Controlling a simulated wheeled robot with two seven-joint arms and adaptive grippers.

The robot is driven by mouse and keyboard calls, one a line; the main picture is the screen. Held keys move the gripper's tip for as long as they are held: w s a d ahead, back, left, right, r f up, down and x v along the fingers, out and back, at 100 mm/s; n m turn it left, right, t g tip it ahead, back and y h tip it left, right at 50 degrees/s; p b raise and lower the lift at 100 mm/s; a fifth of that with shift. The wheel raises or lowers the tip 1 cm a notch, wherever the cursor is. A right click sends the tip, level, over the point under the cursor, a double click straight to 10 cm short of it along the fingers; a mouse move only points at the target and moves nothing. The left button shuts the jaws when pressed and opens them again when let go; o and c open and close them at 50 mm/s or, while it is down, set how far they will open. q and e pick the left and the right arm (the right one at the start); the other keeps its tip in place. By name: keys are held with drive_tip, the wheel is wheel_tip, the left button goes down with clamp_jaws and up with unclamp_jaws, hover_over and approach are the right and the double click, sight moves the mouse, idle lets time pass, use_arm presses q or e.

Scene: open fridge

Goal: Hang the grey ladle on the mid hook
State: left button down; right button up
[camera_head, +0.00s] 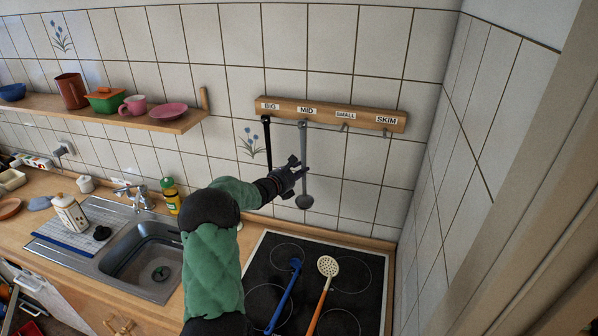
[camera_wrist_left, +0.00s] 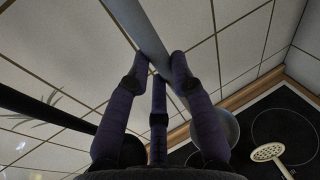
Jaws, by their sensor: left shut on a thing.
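The grey ladle (camera_head: 304,143) hangs upright against the tiled wall, bowl (camera_head: 304,202) down, its top end at the mid hook under the "MID" label (camera_head: 306,110) on the wooden rail (camera_head: 355,115). I cannot tell whether the ladle's end is over the hook. My left gripper (camera_head: 300,169) is shut on the ladle's handle, about midway down. In the left wrist view the fingers (camera_wrist_left: 160,66) close around the grey handle (camera_wrist_left: 148,32), and the bowl (camera_wrist_left: 228,128) shows partly behind a finger. My right gripper is not in view.
A black ladle (camera_head: 268,140) hangs at "BIG", just left. The "SMALL" (camera_head: 345,127) and "SKIM" (camera_head: 386,132) hooks are empty. A blue utensil (camera_head: 283,298) and a white skimmer (camera_head: 328,266) with an orange handle lie on the black hob (camera_head: 258,270). A shelf with dishes (camera_head: 170,122) is at left.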

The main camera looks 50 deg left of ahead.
use_arm(q)
drive_tip(key=shift+d+r+b, duration=0.1)
drive_tip(key=shift+d+b, duration=0.05)
drive_tip(key=shift+b, duration=0.15)
idle(0.4)
drive_tip(key=c, duration=1)
unclamp_jaws()
drive_tip(key=d+f+b+v, duration=0.1)
drive_tip(key=b+v, duration=0.1)
drive_tip(key=v, duration=0.5)
drive_tip(key=shift+s+r, duration=0.3)
idle(0.6)
drive_tip(key=shift+d, duration=0.1)
idle(0.4)
